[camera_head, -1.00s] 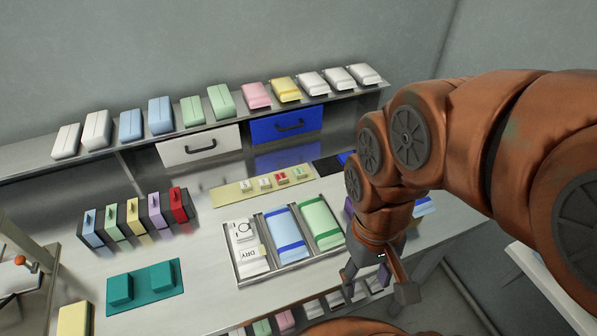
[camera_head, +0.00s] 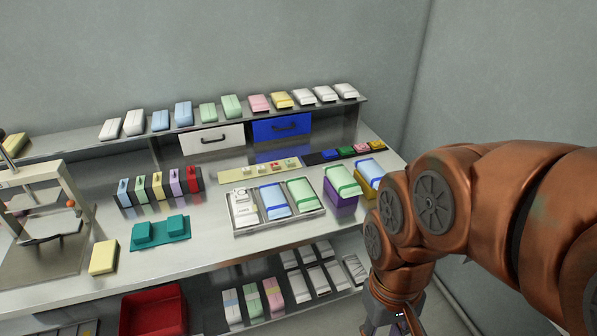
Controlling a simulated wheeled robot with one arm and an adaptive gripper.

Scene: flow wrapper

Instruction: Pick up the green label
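Two small green pieces could be the green label, and I cannot tell which it is. One small green-marked piece (camera_head: 291,163) sits at the right end of a pale yellow strip (camera_head: 232,175), beside a red one (camera_head: 276,166). Another green piece (camera_head: 345,152) lies on a dark blue strip (camera_head: 314,157) behind the purple box. My gripper (camera_head: 395,326) is low at the bottom edge, in front of the table and well away from both. Its fingertips are cut off by the frame, so its opening is hidden.
A tray (camera_head: 240,231) with white, blue and green packs stands mid-table. A purple box (camera_head: 340,203) and a yellow box (camera_head: 366,188) stand to its right. Coloured blocks (camera_head: 158,186) and a teal mat (camera_head: 160,245) are at left. Bare table lies between the blocks and the tray.

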